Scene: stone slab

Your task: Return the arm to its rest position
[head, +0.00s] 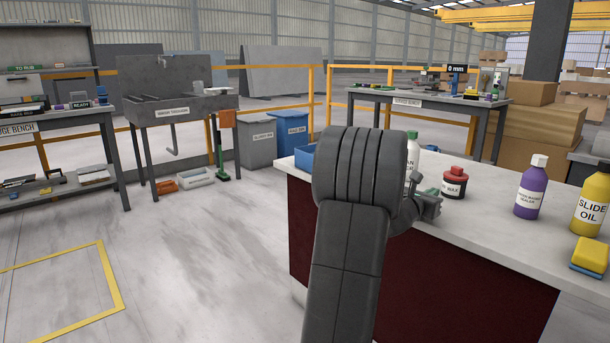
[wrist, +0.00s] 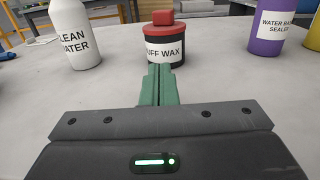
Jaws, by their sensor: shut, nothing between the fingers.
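My arm rises in the middle of the head view and hides part of the slab behind it. My gripper (head: 428,205) shows just right of the arm, over the stone slab (head: 470,228). In the wrist view the green fingers (wrist: 160,85) are together with nothing between them. They point at a red-lidded buff wax jar (wrist: 164,45), which stands upright beyond the fingertips. The jar also shows in the head view (head: 454,183), to the right of my gripper.
A white clean water bottle (head: 412,155), a purple sealer bottle (head: 531,188), a yellow slide oil bottle (head: 591,200) and a yellow-blue sponge (head: 590,256) stand on the slab. A blue container (head: 304,158) is partly behind my arm. Open floor (head: 200,250) lies to the left.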

